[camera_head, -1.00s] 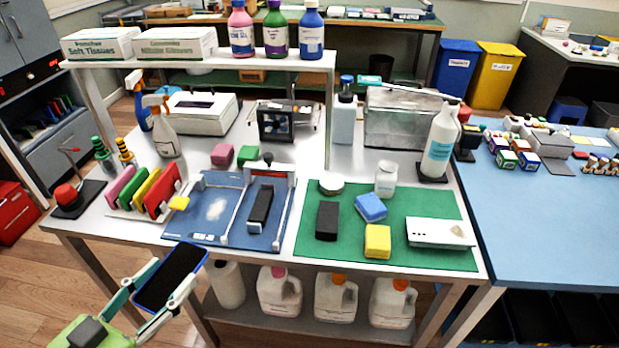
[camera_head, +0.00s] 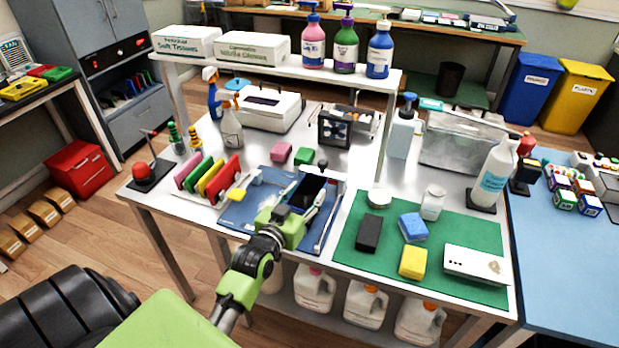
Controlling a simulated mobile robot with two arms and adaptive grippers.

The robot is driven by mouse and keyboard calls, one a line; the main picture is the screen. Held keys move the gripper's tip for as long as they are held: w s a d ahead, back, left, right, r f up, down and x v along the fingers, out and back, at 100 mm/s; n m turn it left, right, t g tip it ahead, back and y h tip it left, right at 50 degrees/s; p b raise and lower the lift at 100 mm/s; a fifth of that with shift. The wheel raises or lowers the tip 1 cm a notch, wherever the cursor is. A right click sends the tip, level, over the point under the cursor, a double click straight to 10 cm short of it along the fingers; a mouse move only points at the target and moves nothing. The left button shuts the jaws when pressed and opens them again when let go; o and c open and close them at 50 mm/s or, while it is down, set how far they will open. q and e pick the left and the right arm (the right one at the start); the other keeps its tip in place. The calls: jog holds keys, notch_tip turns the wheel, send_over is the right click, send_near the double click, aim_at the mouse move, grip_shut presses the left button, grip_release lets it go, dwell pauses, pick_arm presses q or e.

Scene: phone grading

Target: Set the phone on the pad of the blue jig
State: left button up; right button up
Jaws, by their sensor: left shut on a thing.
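My left gripper (camera_head: 303,207) is shut on the phone (camera_head: 308,190), a dark slab with its screen facing up. It holds the phone over the right part of the blue jig (camera_head: 240,217). The jig is a blue plate with light rails, lying on the white table. The pad of the jig is hidden behind the phone and my gripper. I cannot tell whether the phone touches the pad or hangs a little above it. My right gripper is not in view.
A rack of coloured plates (camera_head: 212,180) stands left of the jig. A green mat (camera_head: 458,228) on the right bears a black block (camera_head: 369,233), sponges and a white box (camera_head: 475,263).

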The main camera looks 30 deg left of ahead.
pick_arm(q)
jog(key=shift+w+a+r+n+y+p, duration=0.15)
jog(key=shift+w+a+y, duration=0.05)
jog(key=shift+w, duration=0.3)
jog(key=shift+w+a+r+n+y+p, duration=0.1)
jog(key=shift+w+a+n+y+p, duration=0.1)
jog(key=shift+w, duration=0.3)
jog(key=shift+w+f, duration=0.15)
jog(key=shift+w, duration=0.1)
notch_tip(320, 180, down, 5)
jog(key=b, duration=0.5)
jog(key=shift+f+b, duration=0.8)
jog(key=shift+b, duration=0.4)
jog(key=shift+f, duration=0.4)
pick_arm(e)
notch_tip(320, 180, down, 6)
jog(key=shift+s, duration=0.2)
pick_arm(q)
jog(key=shift+s+p, duration=0.1)
jog(key=shift+p, duration=0.2)
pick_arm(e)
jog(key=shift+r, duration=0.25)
pick_arm(q)
jog(key=shift+f, duration=0.25)
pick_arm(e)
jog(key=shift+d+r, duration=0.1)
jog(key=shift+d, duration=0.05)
pick_arm(q)
jog(key=o, duration=1.3)
